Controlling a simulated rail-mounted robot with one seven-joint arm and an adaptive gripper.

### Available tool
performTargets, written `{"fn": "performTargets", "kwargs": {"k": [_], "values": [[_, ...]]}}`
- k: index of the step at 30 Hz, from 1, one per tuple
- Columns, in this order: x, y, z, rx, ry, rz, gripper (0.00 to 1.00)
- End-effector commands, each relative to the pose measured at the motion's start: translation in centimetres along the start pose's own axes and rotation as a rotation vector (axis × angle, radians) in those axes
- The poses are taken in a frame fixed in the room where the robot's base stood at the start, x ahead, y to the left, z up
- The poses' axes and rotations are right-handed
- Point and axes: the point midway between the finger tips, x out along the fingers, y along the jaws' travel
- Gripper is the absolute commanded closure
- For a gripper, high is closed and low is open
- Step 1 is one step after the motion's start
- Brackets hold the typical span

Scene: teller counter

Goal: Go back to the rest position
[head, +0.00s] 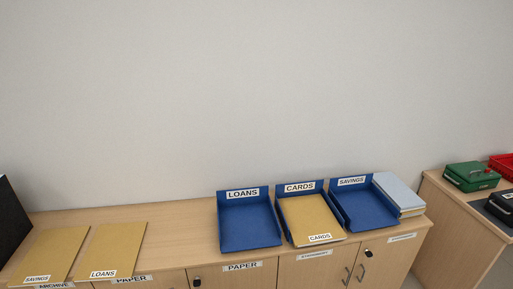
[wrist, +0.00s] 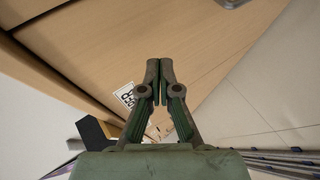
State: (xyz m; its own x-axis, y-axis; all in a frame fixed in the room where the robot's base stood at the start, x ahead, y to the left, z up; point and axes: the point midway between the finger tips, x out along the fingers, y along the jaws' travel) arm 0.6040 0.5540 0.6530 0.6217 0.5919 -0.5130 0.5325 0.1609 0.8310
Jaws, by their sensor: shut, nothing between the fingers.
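My gripper (wrist: 160,72) shows in the wrist view, its two fingers together with nothing between them. Behind it are a wooden cabinet front and the floor. It does not show in the head view. In the head view, the blue LOANS tray (head: 250,230) is empty. The blue CARDS tray (head: 284,235) holds a tan CARDS folder (head: 312,217). The blue SAVINGS tray (head: 366,207) looks empty. A tan SAVINGS folder (head: 50,254) and a tan LOANS folder (head: 117,248) lie flat on the counter at the left.
The wooden counter (head: 180,226) is bare between the LOANS folder and the trays. A pale blue-grey stack (head: 398,192) lies right of the trays. A second cabinet at right bears a green box (head: 471,175), a red tray (head: 502,163) and a black box (head: 500,204). A dark panel (head: 10,220) stands far left.

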Motion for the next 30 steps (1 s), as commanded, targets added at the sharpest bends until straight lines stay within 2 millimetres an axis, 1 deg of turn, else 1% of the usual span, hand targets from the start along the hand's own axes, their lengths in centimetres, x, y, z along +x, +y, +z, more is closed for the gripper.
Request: {"fn": "performTargets", "kwargs": {"k": [1, 2, 3, 5, 6, 8, 9, 11, 12, 14, 15, 17, 18, 20, 21, 23, 24, 26, 27, 29, 30], "values": [[-1.1, -1.4, 3.5, 0.058, -0.061, -0.032, 1.00], [-1.6, -2.3, 5.2, 0.093, -0.097, -0.052, 1.00], [-2.4, -3.5, 7.6, 0.143, -0.145, -0.078, 1.00], [-3.7, -5.3, 11.0, 0.218, -0.217, -0.116, 1.00], [-4.7, -6.6, 13.3, 0.269, -0.266, -0.142, 1.00], [-6.4, -8.7, 16.4, 0.347, -0.340, -0.181, 1.00], [-7.7, -10.1, 18.4, 0.401, -0.390, -0.206, 1.00], [-9.8, -12.3, 21.2, 0.483, -0.466, -0.246, 1.00], [-11.3, -13.9, 22.9, 0.538, -0.516, -0.272, 1.00], [-13.7, -16.3, 25.2, 0.625, -0.594, -0.312, 1.00], [-15.5, -17.9, 26.6, 0.685, -0.646, -0.338, 1.00], [-18.2, -20.4, 28.4, 0.775, -0.725, -0.379, 1.00], [-20.2, -22.0, 29.4, 0.836, -0.778, -0.406, 1.00], [-23.2, -24.5, 30.6, 0.932, -0.859, -0.450, 1.00], [-25.3, -26.1, 31.2, 0.996, -0.914, -0.479, 1.00], [-28.6, -28.6, 31.8, 1.096, -0.997, -0.526, 1.00], [-30.9, -30.2, 31.9, 1.165, -1.054, -0.557, 1.00], [-34.3, -32.5, 31.7, 1.270, -1.138, -0.608, 1.00], [-36.5, -34.0, 31.3, 1.341, -1.195, -0.643, 1.00], [-39.8, -35.8, 30.4, 1.444, -1.276, -0.697, 1.00], [-41.8, -36.9, 29.6, 1.509, -1.326, -0.732, 1.00]]}}
